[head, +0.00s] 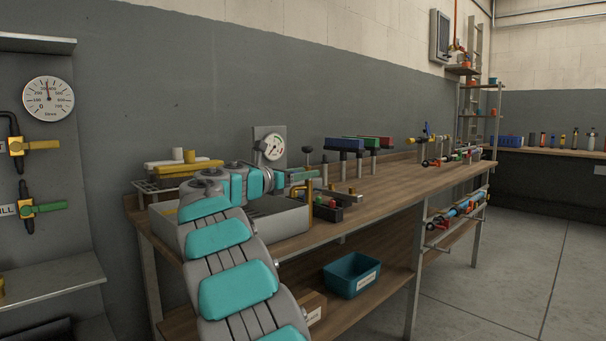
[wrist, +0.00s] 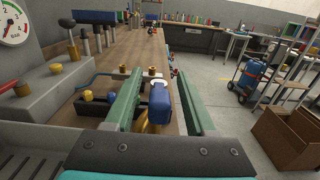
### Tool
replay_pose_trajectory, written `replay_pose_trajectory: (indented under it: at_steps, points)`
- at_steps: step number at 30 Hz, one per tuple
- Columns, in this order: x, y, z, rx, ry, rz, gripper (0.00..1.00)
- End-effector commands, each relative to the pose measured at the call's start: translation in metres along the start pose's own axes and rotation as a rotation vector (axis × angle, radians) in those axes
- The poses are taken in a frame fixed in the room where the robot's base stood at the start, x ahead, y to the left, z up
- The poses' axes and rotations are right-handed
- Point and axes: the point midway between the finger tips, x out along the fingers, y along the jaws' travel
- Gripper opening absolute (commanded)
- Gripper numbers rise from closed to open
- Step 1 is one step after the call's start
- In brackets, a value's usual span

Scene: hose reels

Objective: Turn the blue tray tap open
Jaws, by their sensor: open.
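The tap's blue handle (wrist: 159,102) shows in the wrist view, above a brass part (wrist: 152,128). It lies between the two green fingers of my gripper (wrist: 157,82), closer to the left finger, with a clear gap to the right finger. My gripper is open; I cannot tell whether the left finger touches the handle. In the head view my gripper (head: 300,176) is over the workbench, at the end of my grey and teal arm. I cannot make out the blue handle in the head view.
A grey box (head: 281,223) sits beside my arm on the bench (head: 390,184). A gauge (head: 273,147) stands behind. A small dark tray (head: 328,212) with coloured knobs is close to my gripper. Several coloured blocks on posts stand further along.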

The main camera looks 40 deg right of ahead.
Motion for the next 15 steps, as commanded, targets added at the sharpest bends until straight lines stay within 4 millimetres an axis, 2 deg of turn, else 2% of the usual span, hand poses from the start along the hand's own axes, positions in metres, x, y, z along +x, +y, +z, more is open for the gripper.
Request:
replay_pose_trajectory:
  at_steps: [3,15]
  points:
    - [-0.0004,0.0001,0.0001,0.000,0.000,0.000,0.55]
    - [-0.0006,0.0004,0.0000,0.000,0.000,0.001,0.10]
